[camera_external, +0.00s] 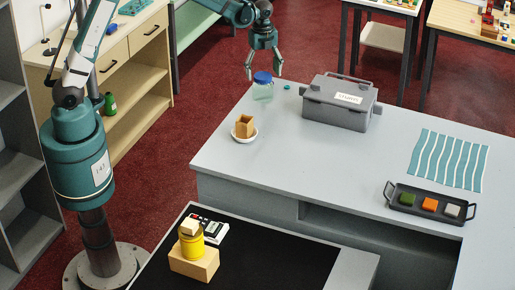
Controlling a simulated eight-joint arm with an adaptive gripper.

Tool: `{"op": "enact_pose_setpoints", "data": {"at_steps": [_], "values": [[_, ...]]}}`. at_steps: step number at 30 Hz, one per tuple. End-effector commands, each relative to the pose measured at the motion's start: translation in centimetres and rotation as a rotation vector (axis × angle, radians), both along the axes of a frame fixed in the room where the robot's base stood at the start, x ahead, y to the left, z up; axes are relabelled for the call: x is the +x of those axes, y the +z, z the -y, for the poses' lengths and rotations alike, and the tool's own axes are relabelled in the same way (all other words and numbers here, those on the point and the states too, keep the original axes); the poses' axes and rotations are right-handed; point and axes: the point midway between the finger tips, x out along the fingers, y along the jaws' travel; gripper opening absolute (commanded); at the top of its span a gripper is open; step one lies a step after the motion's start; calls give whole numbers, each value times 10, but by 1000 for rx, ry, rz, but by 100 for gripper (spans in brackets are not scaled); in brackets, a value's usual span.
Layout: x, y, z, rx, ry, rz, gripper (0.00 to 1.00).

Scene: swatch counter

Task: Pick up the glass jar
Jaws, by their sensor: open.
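The glass jar (263,90) is clear with a blue lid and stands upright on the grey counter (310,158), near its far left edge. My gripper (264,75) is open and points down over the jar in this view. Its fingers appear on either side of the lid or just above it. I cannot tell from this one view whether they touch the jar. Nothing is held between them.
A grey lidded box (340,103) stands right of the jar, with a small teal item (287,87) between. A white dish (244,136) with a wooden block is nearer. A striped cloth (448,160) and dark tray (431,203) lie at right.

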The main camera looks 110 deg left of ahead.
Motion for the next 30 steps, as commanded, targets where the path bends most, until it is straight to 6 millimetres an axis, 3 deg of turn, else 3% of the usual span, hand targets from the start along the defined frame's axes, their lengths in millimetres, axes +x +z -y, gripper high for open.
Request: {"op": "enact_pose_setpoints", "data": {"at_steps": [4,17,30], "values": [[-3,-8,-10,-6,-11,-6,70],[-4,-11,-11,-7,-14,-7,70],[-4,-35,-11,-7,-13,-7,70]]}}
